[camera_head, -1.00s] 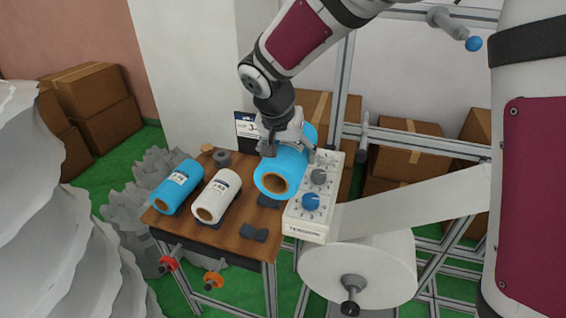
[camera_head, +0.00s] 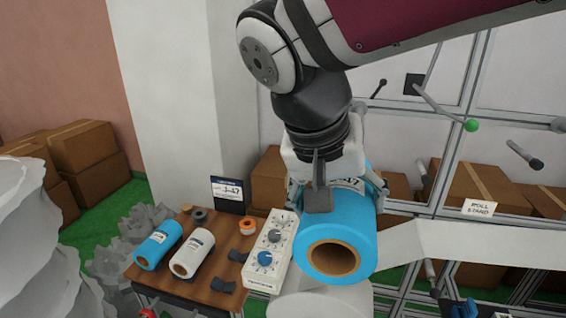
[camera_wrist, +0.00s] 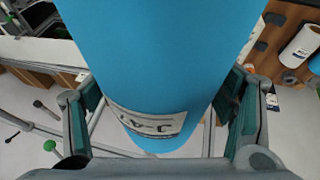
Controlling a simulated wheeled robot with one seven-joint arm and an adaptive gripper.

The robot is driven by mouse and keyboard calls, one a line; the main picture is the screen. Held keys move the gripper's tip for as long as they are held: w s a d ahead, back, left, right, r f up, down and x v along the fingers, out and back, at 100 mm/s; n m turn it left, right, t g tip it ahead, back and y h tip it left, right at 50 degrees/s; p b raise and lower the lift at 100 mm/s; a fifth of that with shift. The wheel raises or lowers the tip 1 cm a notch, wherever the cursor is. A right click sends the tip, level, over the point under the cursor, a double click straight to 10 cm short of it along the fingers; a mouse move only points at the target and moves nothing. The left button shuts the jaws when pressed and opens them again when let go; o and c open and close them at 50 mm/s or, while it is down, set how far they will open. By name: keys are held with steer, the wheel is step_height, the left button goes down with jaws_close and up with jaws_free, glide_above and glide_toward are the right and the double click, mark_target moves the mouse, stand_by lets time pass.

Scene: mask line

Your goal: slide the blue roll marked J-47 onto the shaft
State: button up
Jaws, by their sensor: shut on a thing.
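The blue roll (camera_head: 345,235) hangs in my gripper (camera_head: 345,192), clear of the table. Its open brown core faces the head camera. Its white label shows "47" in part behind the fingers; in the wrist view the blue roll (camera_wrist: 165,50) fills the middle, its label reading like J-47. My gripper's two green-padded fingers (camera_wrist: 160,105) are closed on its sides. A shaft with a green ball tip (camera_head: 472,125) sticks out from the frame at the right, apart from the roll. The green tip also shows in the wrist view (camera_wrist: 50,145).
A wooden table (camera_head: 222,262) holds another blue roll (camera_head: 158,246), a white roll (camera_head: 193,255), dark cradles and a card stand (camera_head: 228,193). The tension box (camera_head: 268,252) stands left of the held roll. A white web and large roll lie below it. A bare dark-tipped shaft (camera_head: 523,155) is at the right.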

mark_target(354, 197)
steer(key=s+r, duration=0.1)
steer(key=s+d, duration=0.1)
steer(key=s, duration=0.1)
steer(key=shift+s+d+r+p, duration=0.1)
steer(key=shift+r+p, duration=0.2)
steer(key=shift+r, duration=0.1)
steer(key=shift+w+d, duration=0.3)
steer(key=shift+w, duration=0.6)
steer(key=shift+w+d, duration=0.25)
steer(key=shift+w, duration=0.6)
steer(key=shift+w+d, duration=0.3)
steer(key=shift+w, duration=0.6)
steer(key=shift+w+d+b, duration=0.2)
steer(key=shift+w+d, duration=0.05)
steer(key=shift+w, duration=0.55)
steer(key=shift+w+d+b, duration=0.25)
steer(key=shift+w+d, duration=0.05)
steer(key=shift+w, duration=0.45)
steer(key=shift+w+d+b, duration=0.2)
steer(key=shift+w+d, duration=0.05)
steer(key=shift+w, duration=0.55)
steer(key=shift+w, duration=0.1)
steer(key=shift+w+d+b, duration=0.25)
steer(key=shift+w, duration=0.5)
steer(key=shift+w+d+b, duration=0.2)
steer(key=shift+w+d, duration=0.1)
steer(key=shift+w, duration=0.45)
steer(key=shift+w+d+b, duration=0.25)
steer(key=shift+w, duration=0.5)
steer(key=shift+w, duration=0.15)
